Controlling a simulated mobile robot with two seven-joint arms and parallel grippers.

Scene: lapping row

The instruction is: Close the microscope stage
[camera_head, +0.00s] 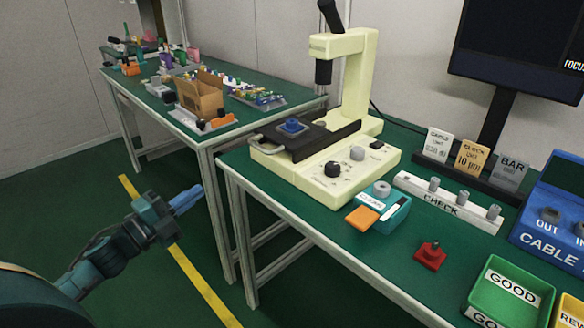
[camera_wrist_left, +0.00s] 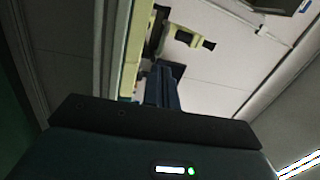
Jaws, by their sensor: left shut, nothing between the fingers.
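The microscope (camera_head: 345,90) is cream coloured and stands on the green-topped table. Its black stage (camera_head: 308,141) sits out over the left side of the base, with a metal handle (camera_head: 268,142) at its left end. A blue piece (camera_head: 292,127) rests on the stage. My left gripper (camera_head: 188,199) is shut and empty, in the air left of the table and apart from the handle. In the left wrist view its dark fingers (camera_wrist_left: 162,88) point toward part of the cream microscope (camera_wrist_left: 139,40). My right gripper is not in view.
A teal box (camera_head: 394,214), a red button block (camera_head: 430,256), the white CHECK rack (camera_head: 447,203) and a green GOOD tray (camera_head: 512,290) stand right of the microscope. Another table (camera_head: 245,117) with a cardboard box (camera_head: 199,94) stands behind. The floor around my left gripper is clear.

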